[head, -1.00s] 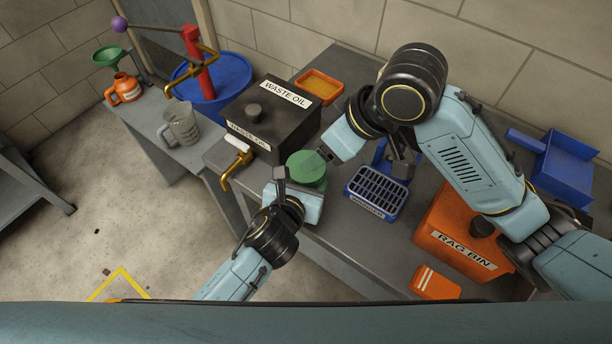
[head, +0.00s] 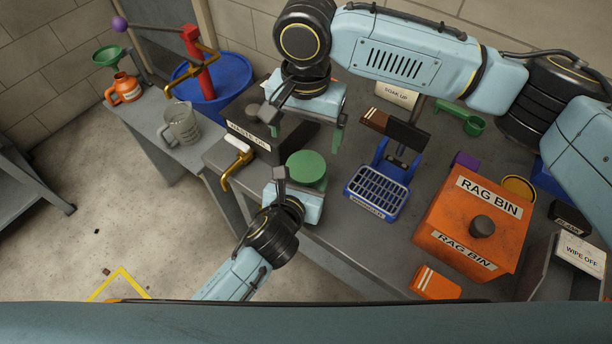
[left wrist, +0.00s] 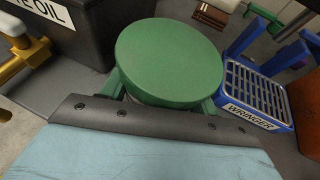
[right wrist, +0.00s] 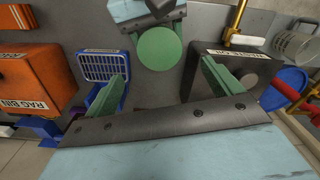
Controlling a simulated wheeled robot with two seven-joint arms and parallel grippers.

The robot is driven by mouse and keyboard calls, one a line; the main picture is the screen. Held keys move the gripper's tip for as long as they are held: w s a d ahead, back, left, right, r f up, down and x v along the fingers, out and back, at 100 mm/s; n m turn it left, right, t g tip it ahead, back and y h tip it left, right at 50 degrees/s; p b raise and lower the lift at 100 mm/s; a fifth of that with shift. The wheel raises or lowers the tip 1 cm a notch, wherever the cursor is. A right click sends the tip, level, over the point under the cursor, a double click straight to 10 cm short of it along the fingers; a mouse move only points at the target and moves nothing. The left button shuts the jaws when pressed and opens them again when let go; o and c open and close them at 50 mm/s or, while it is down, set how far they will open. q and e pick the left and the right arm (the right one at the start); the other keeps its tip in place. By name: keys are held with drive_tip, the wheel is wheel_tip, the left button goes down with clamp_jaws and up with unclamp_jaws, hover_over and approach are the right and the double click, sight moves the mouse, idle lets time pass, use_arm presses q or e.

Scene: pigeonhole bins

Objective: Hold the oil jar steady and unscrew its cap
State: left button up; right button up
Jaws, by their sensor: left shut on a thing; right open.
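The oil jar stands upright at the bench's front edge, mostly hidden under its round green cap (head: 307,168). The cap fills the middle of the left wrist view (left wrist: 168,62) and also shows in the right wrist view (right wrist: 159,48). My left gripper (head: 300,187) is shut on the jar just below the cap, coming from the front. My right gripper (head: 305,120) is open and empty. It hangs above and behind the jar, with its green fingers (right wrist: 172,85) wide apart and the cap between and beyond them in the right wrist view.
The black waste oil box (head: 270,135) with a brass tap (head: 236,168) stands left of the jar. A blue wringer (head: 376,192) is close on the right, then the orange rag bin (head: 462,225).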

sight(306, 166)
drive_tip(key=shift+w+d+f, duration=0.1)
drive_tip(key=shift+f, duration=4.4)
drive_tip(key=shift+m, duration=0.3)
